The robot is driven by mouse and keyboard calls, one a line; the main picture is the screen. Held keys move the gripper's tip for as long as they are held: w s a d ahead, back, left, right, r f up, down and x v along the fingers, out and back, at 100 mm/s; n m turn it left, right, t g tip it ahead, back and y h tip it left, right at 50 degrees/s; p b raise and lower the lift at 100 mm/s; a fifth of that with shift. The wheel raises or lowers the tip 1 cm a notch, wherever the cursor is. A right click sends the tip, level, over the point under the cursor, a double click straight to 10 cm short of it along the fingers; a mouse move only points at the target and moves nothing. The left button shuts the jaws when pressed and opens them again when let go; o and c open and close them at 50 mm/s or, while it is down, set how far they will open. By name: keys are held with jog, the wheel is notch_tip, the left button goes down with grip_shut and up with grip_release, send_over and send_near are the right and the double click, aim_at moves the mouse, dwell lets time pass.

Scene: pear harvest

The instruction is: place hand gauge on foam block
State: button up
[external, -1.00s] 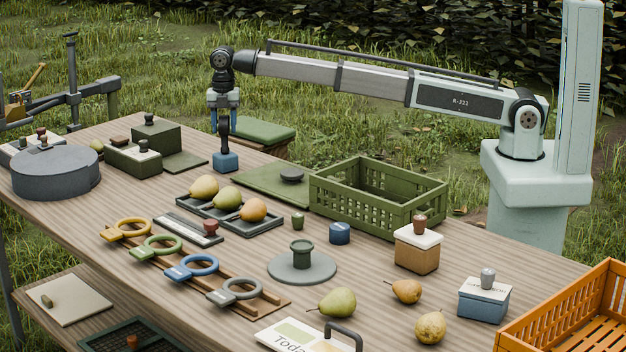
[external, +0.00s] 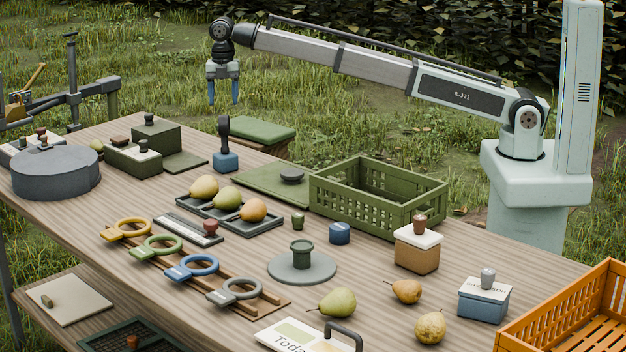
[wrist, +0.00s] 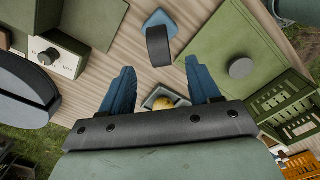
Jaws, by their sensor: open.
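The dark hand gauge (external: 224,132) stands upright on the blue foam block (external: 226,162) near the far edge of the table. In the wrist view the gauge (wrist: 158,46) shows from above with the blue block (wrist: 162,19) partly behind it. Where the two meet is too small to tell in detail. My gripper (external: 223,102) is open and empty, above the gauge and clear of it. Its two blue fingers (wrist: 160,68) are spread apart in the wrist view.
A flat green board (external: 262,183) with a dark disc lies to the right, beside a green crate (external: 375,213). A tray of pears (external: 247,226) is in front. Green boxes (external: 157,132) stand to the left. The air around my gripper is free.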

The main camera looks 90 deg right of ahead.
jog(key=shift+r, duration=1.75)
